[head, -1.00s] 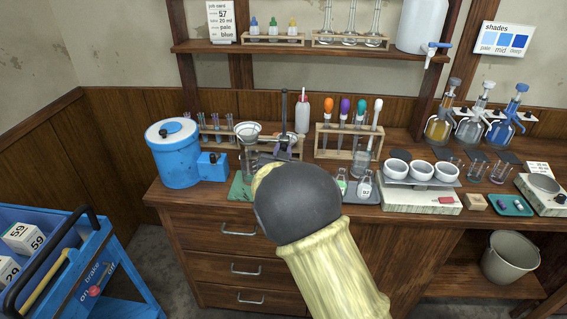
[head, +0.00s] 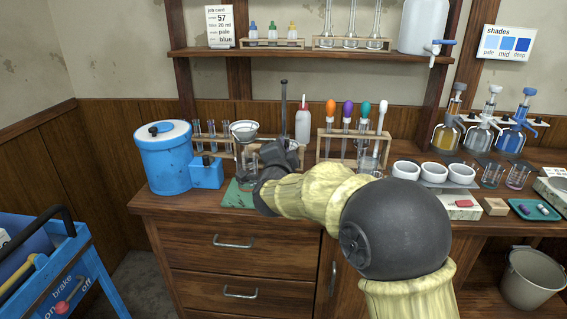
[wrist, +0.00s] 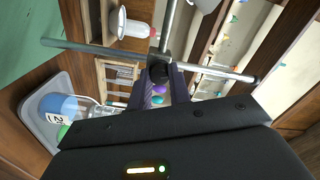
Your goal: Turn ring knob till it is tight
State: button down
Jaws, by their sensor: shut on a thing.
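In the head view my gripper (head: 283,150) is at the ring stand, whose upright rod (head: 284,98) rises behind it. A funnel (head: 244,130) sits to the left of my gripper, over a glass vessel. In the wrist view a long metal rod (wrist: 90,48) crosses the picture, and another rod meets it at a dark clamp. My gripper (wrist: 163,82) is shut on a small dark piece at that clamp, which appears to be the ring knob (wrist: 158,71). The fingers hide most of the knob, so its angle and tightness cannot be told.
A blue tank (head: 166,160) stands left of the stand. A rack of droppers with coloured bulbs (head: 347,108) and a white bottle (head: 303,122) stand close behind and right. White bowls (head: 433,171) are farther right. A blue cart (head: 75,265) is at lower left.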

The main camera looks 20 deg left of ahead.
jog(key=shift+f+m+b, duration=0.1)
jog(key=shift+m+b, duration=2.25)
jog(key=shift+m, duration=0.15)
jog(key=c, duration=1.3)
grip_release()
jog(key=v, duration=1.7)
jog(key=shift+s, duration=0.2)
